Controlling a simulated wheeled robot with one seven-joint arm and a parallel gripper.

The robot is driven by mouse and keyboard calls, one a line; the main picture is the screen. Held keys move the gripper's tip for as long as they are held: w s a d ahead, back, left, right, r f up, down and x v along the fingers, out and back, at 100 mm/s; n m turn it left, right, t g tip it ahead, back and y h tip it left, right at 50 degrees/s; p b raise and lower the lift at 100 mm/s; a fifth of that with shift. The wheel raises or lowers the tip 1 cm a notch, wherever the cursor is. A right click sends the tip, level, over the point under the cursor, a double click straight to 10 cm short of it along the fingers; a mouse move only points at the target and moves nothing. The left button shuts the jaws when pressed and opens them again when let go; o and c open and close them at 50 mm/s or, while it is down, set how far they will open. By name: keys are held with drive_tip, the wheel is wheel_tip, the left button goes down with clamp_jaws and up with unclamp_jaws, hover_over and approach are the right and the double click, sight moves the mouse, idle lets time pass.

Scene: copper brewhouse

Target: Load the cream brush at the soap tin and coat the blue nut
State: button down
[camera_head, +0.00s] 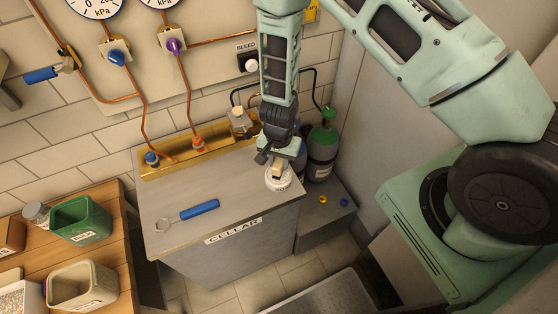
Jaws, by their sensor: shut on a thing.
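My gripper (277,155) is shut on the cream brush (277,169), of which a short pale block shows below the fingers. The brush points down into or onto the white round soap tin (280,187), at the right end of the grey cabinet top; the exact contact is hidden. The blue nut (152,159) sits at the lower end of a copper pipe, by the left end of the brass trough, well left of my gripper. An orange nut (198,144) is on the pipe to its right.
A blue-handled wrench (199,210) lies on the grey cabinet top (240,205). Green-topped gas bottles (322,150) stand close right of my gripper. A wooden table (115,230) with a green bin (82,219) and a beige bin (83,287) is at left.

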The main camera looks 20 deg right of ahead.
sight(279, 160)
drive_tip(key=shift+f+b, duration=0.35)
drive_tip(key=shift+f, duration=0.1)
drive_tip(key=shift+r, duration=0.1)
idle(0.5)
wheel_tip(279, 160, up, 7)
drive_tip(key=p, duration=0.6)
idle(0.8)
